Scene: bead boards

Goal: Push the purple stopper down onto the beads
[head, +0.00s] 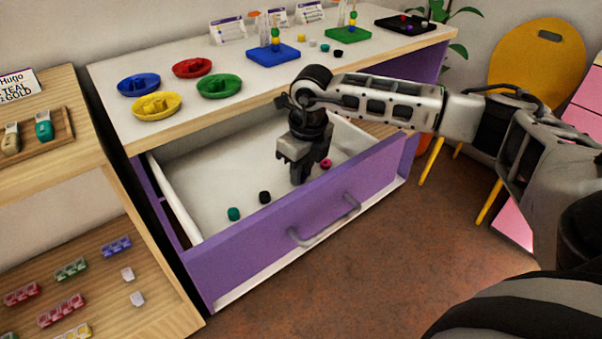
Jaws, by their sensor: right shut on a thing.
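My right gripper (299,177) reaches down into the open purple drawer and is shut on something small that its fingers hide. I cannot make out a purple stopper. A blue board (262,56) on the tabletop carries an upright stack of beads (276,41). A green board (337,35) behind it to the right carries another upright stack (353,20). Both boards are well apart from my right gripper. My left gripper is not in view.
In the drawer (216,255) lie a teal bead (234,214), a black bead (265,197) and a magenta bead (326,164). Coloured dishes (219,87) stand on the table's left. A dark tray (388,25) with small pieces is at the back right.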

